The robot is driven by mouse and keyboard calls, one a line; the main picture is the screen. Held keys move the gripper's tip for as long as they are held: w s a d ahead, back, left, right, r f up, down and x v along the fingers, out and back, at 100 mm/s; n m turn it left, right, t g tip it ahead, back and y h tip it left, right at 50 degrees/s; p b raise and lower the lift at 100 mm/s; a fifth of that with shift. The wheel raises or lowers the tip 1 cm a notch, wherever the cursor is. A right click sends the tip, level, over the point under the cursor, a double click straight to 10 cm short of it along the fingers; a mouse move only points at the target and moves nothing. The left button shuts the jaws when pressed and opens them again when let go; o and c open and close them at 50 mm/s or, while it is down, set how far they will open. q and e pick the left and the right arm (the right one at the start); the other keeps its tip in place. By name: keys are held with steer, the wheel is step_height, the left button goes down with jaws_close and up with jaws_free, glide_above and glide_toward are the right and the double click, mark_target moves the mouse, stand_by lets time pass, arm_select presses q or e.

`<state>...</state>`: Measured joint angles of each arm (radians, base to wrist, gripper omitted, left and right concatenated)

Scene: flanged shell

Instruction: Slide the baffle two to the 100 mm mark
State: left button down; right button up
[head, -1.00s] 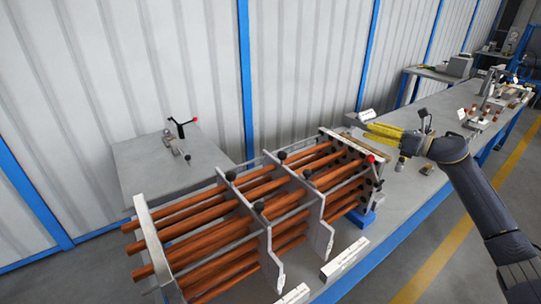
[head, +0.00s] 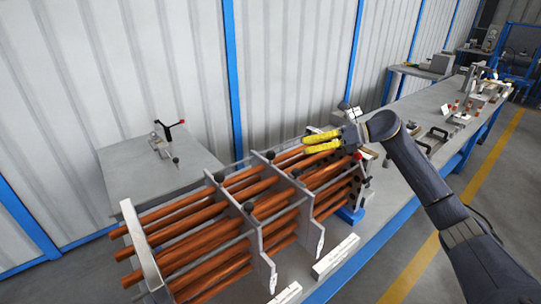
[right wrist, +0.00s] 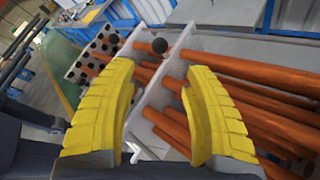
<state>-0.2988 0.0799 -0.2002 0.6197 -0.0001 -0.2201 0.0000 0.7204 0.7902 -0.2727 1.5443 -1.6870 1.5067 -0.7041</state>
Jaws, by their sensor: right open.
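A bundle of copper-coloured tubes (head: 195,238) runs through upright grey plates. Two baffle plates stand mid-bundle: a left one (head: 253,243) and a right one (head: 310,222), each with dark knobs. I cannot read which is baffle two, nor any 100 mm mark. My right gripper (head: 306,141) has yellow fingers, open and empty, above the bundle near the right baffle's top. In the right wrist view a baffle plate (right wrist: 174,66) with a black knob (right wrist: 160,45) appears between the spread fingers (right wrist: 158,75); contact is not visible. My left gripper is out of view.
An end plate with dark holes (right wrist: 98,52) stands beside the gripper. White label blocks (head: 335,257) lie along the bench front. A grey side table (head: 160,180) holds a clamp with a red-tipped lever (head: 172,130). The bench (head: 420,115) extends right with small items.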

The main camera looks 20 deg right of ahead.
mark_target(271, 155)
steer(key=x, duration=1.2)
steer(key=shift+a, duration=0.1)
jaws_close()
stand_by(0.5)
